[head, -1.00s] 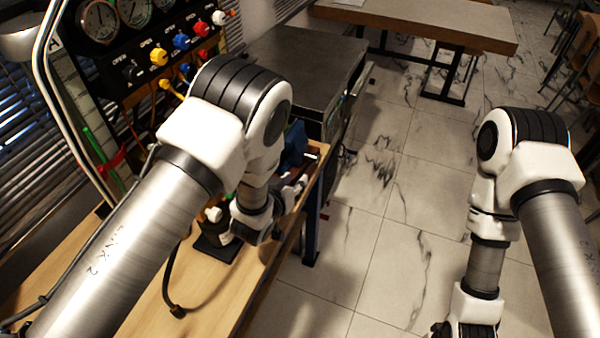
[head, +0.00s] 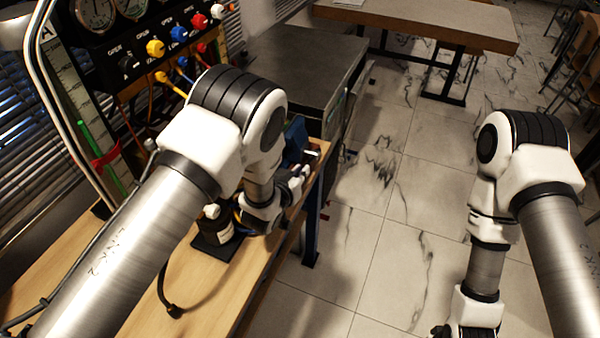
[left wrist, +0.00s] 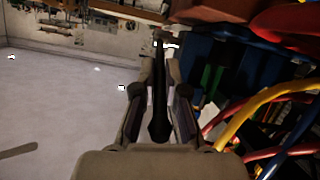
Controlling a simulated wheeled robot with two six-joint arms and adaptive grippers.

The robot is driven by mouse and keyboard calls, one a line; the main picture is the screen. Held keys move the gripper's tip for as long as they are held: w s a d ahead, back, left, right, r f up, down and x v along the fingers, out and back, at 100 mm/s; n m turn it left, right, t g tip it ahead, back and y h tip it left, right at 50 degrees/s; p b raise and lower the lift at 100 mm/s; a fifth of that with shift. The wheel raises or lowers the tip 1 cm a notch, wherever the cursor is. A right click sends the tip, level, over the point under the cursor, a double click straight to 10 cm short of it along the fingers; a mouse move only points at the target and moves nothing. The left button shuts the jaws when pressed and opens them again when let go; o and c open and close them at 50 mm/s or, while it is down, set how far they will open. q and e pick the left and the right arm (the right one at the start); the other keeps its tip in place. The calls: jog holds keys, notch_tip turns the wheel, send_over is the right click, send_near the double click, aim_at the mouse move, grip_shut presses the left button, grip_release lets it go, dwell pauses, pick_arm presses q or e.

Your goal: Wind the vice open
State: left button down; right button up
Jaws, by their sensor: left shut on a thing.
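The blue vice (head: 294,141) is at the right edge of the wooden bench, partly hidden behind my left arm. It also shows in the left wrist view (left wrist: 201,62), beside the fingers. My left gripper (head: 298,180) is at the vice's near side. In the left wrist view, the fingers of my left gripper (left wrist: 160,92) are closed around a dark bar (left wrist: 158,115), which appears to be the vice's handle. The bar runs lengthwise between them. The vice's jaws and their gap are not clear. My right gripper (head: 466,330) hangs over the floor, cut off by the bottom edge.
A gauge panel (head: 122,62) with coloured knobs stands at the back left, with hoses below it. A bottle on a black base (head: 213,246) and a dark cable (head: 165,285) are on the bench (head: 215,290) near my left arm. A dark-topped cabinet (head: 300,60) stands behind.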

pick_arm(q)
notch_tip(320, 180, down, 5)
jog(key=t+h+b, duration=0.1)
jog(key=t+b, duration=0.4)
jog(key=b, duration=0.5)
jog(key=shift+s+b, duration=0.15)
jog(key=shift+b, duration=0.25)
jog(key=shift+r, duration=0.1)
jog(key=c, duration=1.2)
grip_release()
jog(key=shift+a+f, duration=0.1)
jog(key=shift+f, duration=0.1)
jog(key=v, duration=0.7)
jog(key=shift+a+f, duration=0.15)
jog(key=shift+c, duration=0.4)
